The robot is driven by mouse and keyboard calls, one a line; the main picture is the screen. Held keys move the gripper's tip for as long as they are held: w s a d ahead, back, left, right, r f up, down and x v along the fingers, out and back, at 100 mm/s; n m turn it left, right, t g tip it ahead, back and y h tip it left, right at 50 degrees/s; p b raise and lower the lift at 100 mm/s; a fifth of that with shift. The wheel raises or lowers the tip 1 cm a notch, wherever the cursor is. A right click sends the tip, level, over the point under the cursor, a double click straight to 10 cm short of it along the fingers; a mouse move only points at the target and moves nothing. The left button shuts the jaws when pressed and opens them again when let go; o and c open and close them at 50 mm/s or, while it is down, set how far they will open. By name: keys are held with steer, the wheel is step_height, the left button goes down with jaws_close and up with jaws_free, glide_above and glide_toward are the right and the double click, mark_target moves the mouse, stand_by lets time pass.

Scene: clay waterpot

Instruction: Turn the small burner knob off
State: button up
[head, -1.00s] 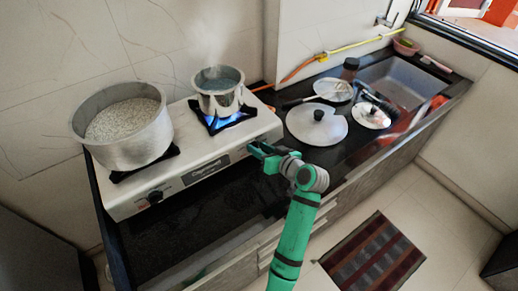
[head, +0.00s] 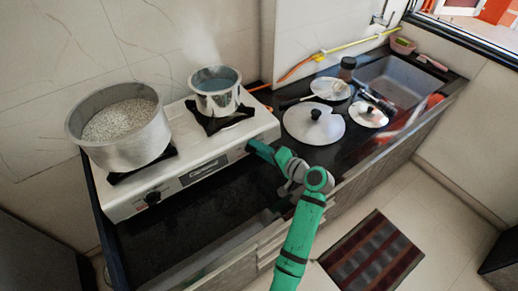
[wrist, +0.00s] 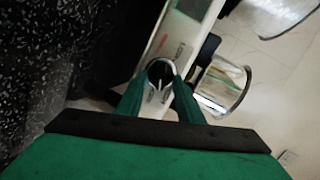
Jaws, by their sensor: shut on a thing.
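The white two-burner stove (head: 190,165) stands on the black counter. The small burner's knob is hidden behind my gripper (head: 257,148) in the head view, at the right end of the stove's front. In the wrist view the dark knob (wrist: 158,69) sits between the fingertips of my gripper (wrist: 158,88), which is shut on it. The small steel pot (head: 217,101) sits on the right burner, steaming, with no flame visible under it. The left knob (head: 152,197) is free.
A large pot (head: 122,147) of white grains stands on the left burner. Lids (head: 313,130) lie on the counter right of the stove, before the sink (head: 398,82). A striped mat (head: 374,255) lies on the floor.

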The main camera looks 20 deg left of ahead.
steer(key=shift+d+f+m+y, duration=0.1)
steer(key=shift+m+y, duration=0.05)
steer(key=shift+m, duration=0.65)
steer(key=shift+f+m+y, duration=0.1)
steer(key=shift+m+y, duration=0.05)
steer(key=shift+m, duration=0.65)
steer(key=o, duration=1.1)
steer(key=shift+c, duration=0.2)
steer(key=v, duration=1)
steer(key=shift+s+d, duration=0.25)
steer(key=shift+d, duration=0.1)
